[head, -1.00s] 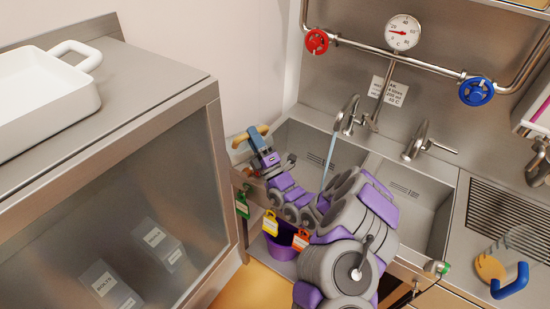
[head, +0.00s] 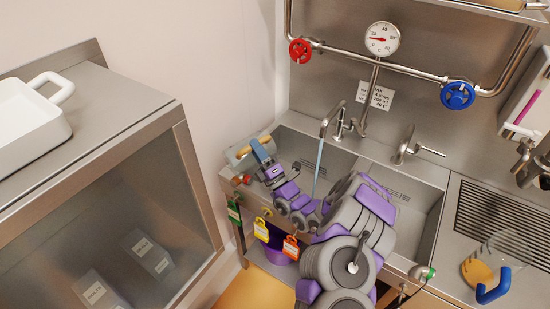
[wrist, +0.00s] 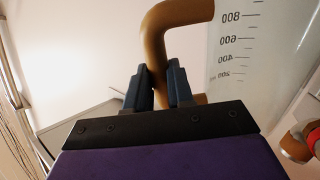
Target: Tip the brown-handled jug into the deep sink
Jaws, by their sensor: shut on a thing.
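The brown-handled jug (wrist: 232,60) is clear, with printed marks up to 800, in the wrist view. My gripper (wrist: 158,75) is shut on its brown handle, with the jug body to the right of the fingers. In the head view my gripper (head: 261,150) holds the tan handle (head: 244,153) beside the left end of the sink. The jug body is hard to make out there, and I cannot tell its contents. The double sink has a left basin (head: 292,146) and a right basin (head: 420,200). I cannot tell which is deeper; my arm covers parts of both.
Water runs from the left tap (head: 334,117) into the left basin. A blue-handled jug (head: 482,270) with tan contents stands on the right. Coloured tags (head: 262,229) hang along the sink front above a purple bucket (head: 279,252). A glass-fronted cabinet (head: 135,235) stands left.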

